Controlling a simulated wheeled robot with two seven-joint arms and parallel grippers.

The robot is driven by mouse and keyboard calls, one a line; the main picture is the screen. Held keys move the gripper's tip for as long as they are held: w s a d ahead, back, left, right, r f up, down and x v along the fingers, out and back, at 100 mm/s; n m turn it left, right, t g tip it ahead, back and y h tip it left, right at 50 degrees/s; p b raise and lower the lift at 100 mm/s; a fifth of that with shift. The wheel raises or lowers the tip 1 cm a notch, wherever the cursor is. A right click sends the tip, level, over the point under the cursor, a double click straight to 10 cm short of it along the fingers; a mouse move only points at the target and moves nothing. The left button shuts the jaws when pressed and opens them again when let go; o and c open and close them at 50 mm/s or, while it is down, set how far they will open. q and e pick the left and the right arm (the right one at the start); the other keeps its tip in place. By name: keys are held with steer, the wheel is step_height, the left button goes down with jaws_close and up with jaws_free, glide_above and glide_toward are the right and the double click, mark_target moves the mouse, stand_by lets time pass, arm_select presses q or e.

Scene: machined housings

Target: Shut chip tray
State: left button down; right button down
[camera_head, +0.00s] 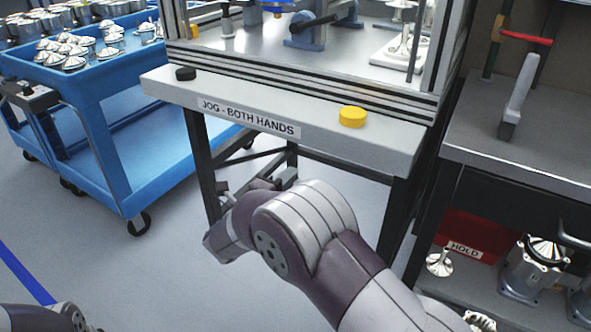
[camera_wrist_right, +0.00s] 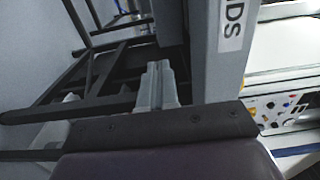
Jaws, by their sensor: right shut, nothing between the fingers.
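My right gripper (camera_wrist_right: 157,72) shows in the right wrist view with its pale fingers together and nothing between them. It is low, at the front of the bench marked "JOG - BOTH HANDS" (camera_head: 250,115), with the dark bench frame beyond the fingers. In the head view my right arm reaches in from the lower right, and its bent links hide much of the hand and the space under the bench. I cannot make out a chip tray for certain in either view. Only a piece of my left arm shows at the lower left; its gripper is out of frame.
The bench edge carries a black button (camera_head: 186,74) and a yellow button (camera_head: 352,117). Dark legs (camera_head: 203,165) and crossbars stand beneath. A blue cart (camera_head: 115,105) with metal parts is at left. A grey workbench (camera_head: 510,150) with a red bin (camera_head: 465,235) is at right. Grey floor lies open at left.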

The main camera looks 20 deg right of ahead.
steer(key=b+x, duration=0.3)
steer(key=x, duration=0.9)
steer(key=shift+d, duration=0.2)
steer(key=shift+w, duration=0.15)
steer(key=x, duration=0.4)
steer(key=shift+r, duration=0.4)
steer(key=shift+a, duration=0.1)
